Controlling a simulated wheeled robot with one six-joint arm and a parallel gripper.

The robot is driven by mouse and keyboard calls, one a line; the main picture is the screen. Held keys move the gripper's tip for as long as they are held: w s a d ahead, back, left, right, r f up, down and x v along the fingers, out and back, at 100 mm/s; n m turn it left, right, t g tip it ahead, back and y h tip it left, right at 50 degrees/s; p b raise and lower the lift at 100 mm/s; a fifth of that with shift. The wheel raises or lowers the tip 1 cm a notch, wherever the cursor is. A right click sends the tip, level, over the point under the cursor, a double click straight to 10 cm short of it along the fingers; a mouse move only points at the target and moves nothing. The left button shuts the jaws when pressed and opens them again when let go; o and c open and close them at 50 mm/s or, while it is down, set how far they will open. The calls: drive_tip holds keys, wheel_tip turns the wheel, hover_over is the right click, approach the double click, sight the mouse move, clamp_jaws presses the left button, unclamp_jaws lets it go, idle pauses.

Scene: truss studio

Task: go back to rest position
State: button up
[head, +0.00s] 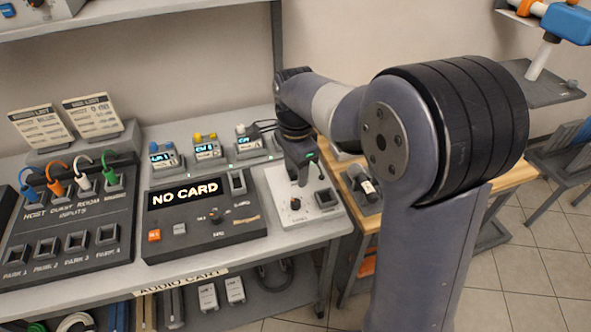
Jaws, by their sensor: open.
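My gripper (302,178) points down over the right end of the grey audio cart (244,258). It is open and sits close above a white panel (304,216) with a small black knob and a dark square socket. I cannot tell whether the fingertips touch the panel. My arm reaches in from the right foreground and bends down at the wrist. Nothing shows between the fingers, though they are small and partly dark in this view.
A console (205,243) reading "NO CARD" stands left of the gripper. Small display units (207,151) stand behind it. A patch box (60,255) with coloured plugs is at left. A wooden bench (512,172) lies right, with a dark holder (362,190) near the cart. A shelf hangs above.

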sight(295, 202)
wheel_tip(295, 202, down, 11)
idle(0.6)
drive_tip(key=shift+r, duration=0.1)
